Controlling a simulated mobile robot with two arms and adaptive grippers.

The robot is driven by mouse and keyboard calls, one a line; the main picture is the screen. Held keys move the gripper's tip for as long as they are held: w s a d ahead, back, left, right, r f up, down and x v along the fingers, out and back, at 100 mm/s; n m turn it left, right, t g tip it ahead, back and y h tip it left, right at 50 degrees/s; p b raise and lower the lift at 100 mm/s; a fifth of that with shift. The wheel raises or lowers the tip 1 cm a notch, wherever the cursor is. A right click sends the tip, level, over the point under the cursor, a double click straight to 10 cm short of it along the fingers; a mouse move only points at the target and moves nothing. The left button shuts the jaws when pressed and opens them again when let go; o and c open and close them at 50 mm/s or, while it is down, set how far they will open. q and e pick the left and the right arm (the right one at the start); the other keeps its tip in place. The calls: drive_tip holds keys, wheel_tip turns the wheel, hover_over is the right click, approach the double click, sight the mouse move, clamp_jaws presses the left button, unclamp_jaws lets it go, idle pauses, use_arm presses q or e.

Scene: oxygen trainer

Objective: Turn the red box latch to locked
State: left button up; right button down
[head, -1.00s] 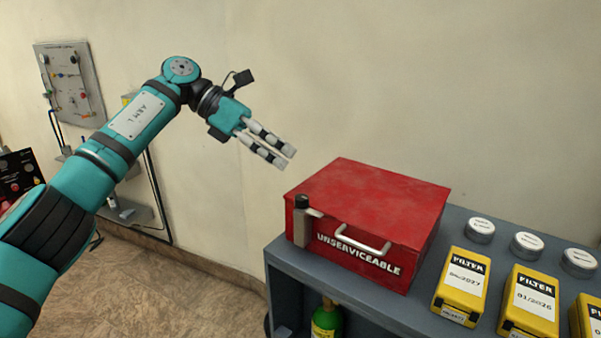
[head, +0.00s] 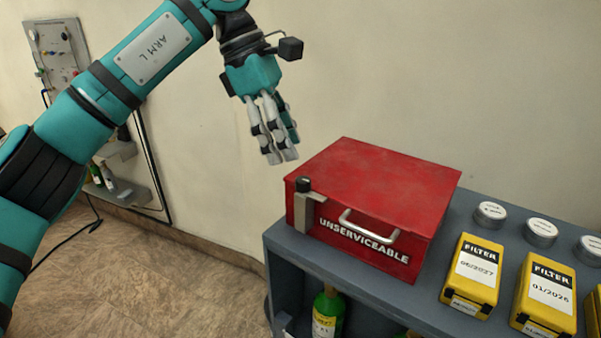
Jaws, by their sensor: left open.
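The red box (head: 385,185) stands shut on a grey-blue shelf unit, with "UNSERVICEABLE" and a silver handle on its front. Its latch (head: 304,207) is at the front left corner, a grey metal piece with a black knob on top. A short grey arm of the latch points right, against the box front. My left gripper (head: 283,157) is open and empty. It points down, above and a little left of the latch, apart from the box. My right gripper is not in view.
Yellow filter boxes (head: 472,274) and round silver tins (head: 490,214) stand on the shelf top (head: 445,240) right of the red box. A green bottle (head: 327,315) stands on the lower shelf. A panel (head: 58,55) hangs on the wall at left.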

sight(303, 179)
use_arm(q)
drive_tip(key=p+x, duration=0.1)
drive_tip(key=x, duration=0.5)
drive_tip(key=shift+d+f, duration=0.2)
drive_tip(key=shift+f, duration=0.05)
clamp_jaws()
